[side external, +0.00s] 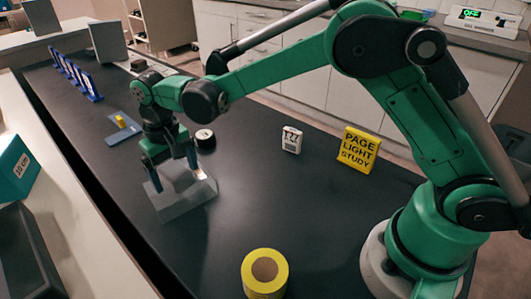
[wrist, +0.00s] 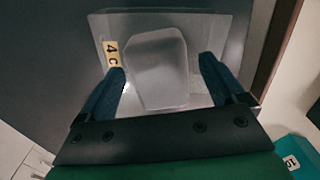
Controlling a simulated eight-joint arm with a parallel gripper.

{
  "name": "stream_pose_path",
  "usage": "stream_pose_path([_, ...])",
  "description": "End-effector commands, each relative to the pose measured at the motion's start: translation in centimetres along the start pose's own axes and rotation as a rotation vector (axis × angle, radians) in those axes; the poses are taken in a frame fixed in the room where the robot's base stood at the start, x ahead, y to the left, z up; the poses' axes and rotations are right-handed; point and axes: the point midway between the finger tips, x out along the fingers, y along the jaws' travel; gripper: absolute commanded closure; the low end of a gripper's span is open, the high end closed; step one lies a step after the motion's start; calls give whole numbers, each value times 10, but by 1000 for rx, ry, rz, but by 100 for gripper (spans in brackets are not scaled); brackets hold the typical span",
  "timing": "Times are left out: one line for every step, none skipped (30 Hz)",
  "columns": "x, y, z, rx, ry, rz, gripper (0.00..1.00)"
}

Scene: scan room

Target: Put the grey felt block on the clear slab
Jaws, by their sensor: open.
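The clear slab (side external: 187,204) lies on the dark bench below my gripper (side external: 175,174). In the wrist view the slab (wrist: 213,35) is a see-through rectangle with a cream label (wrist: 112,54) at its left edge. The grey felt block (wrist: 155,68) is a rounded grey shape over the slab's middle and appears to rest on it. My gripper (wrist: 164,74) is open, one blue finger on each side of the block. A gap shows on the right; the left finger is very close to the block, and contact is unclear. In the side view the fingers partly hide the block.
A black round object (side external: 205,138) stands just behind my gripper. A blue plate with a yellow piece (side external: 121,121) lies farther back. A white timer (side external: 291,140), a yellow sign (side external: 357,149) and a yellow tape roll (side external: 265,272) stand to the right. The bench middle is clear.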

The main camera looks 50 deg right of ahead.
Motion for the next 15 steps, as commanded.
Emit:
stream_pose_path([-4,0,0,0,0,0,10])
stream_pose_path([-7,0,0,0,0,0,10])
stream_pose_path([-12,0,0,0,0,0,10])
stream_pose_path([-17,0,0,0,0,0,10])
stream_pose_path([-23,0,0,0,0,0,10])
stream_pose_path([-32,0,0,0,0,0,10])
stream_pose_path([-38,0,0,0,0,0,10])
stream_pose_path([-45,0,0,0,0,0,10])
stream_pose_path([-55,0,0,0,0,0,10])
stream_pose_path([-62,0,0,0,0,0,10])
stream_pose_path([-68,0,0,0,0,0,10])
stream_pose_path([-76,0,0,0,0,0,10])
stream_pose_path([-82,0,0,0,0,0,10])
stream_pose_path([-88,0,0,0,0,0,10])
stream_pose_path([-95,0,0,0,0,0,10])
